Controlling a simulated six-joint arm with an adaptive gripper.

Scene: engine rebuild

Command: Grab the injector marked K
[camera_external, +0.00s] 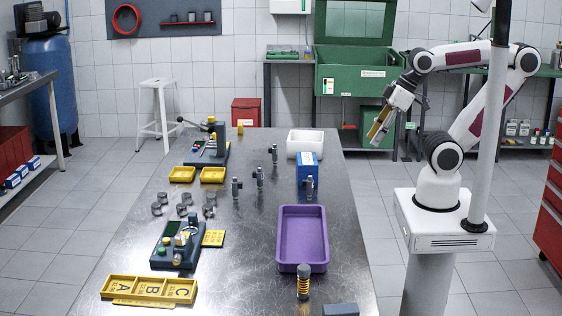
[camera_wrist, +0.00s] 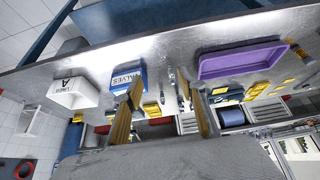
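Several slim grey injectors stand upright on the metal table in the external view: one at the back (camera_external: 273,155), one in the middle (camera_external: 259,177), one at the left (camera_external: 236,188) and one in front of the blue box (camera_external: 309,187). Their letters are too small to read, so I cannot tell which is K. My gripper (camera_external: 377,132) is raised off the table's right side, away from them. In the wrist view my gripper (camera_wrist: 166,90) has its two yellow fingers apart with nothing held. Small injectors (camera_wrist: 172,80) appear beyond the fingers.
A blue valves box (camera_external: 308,170), white bin (camera_external: 305,143) and purple tray (camera_external: 302,238) stand on the table's right side. A spring-wrapped part (camera_external: 303,281) stands in front of the tray. Yellow trays (camera_external: 182,174), pistons (camera_external: 183,207) and a fixture (camera_external: 177,244) occupy the left.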

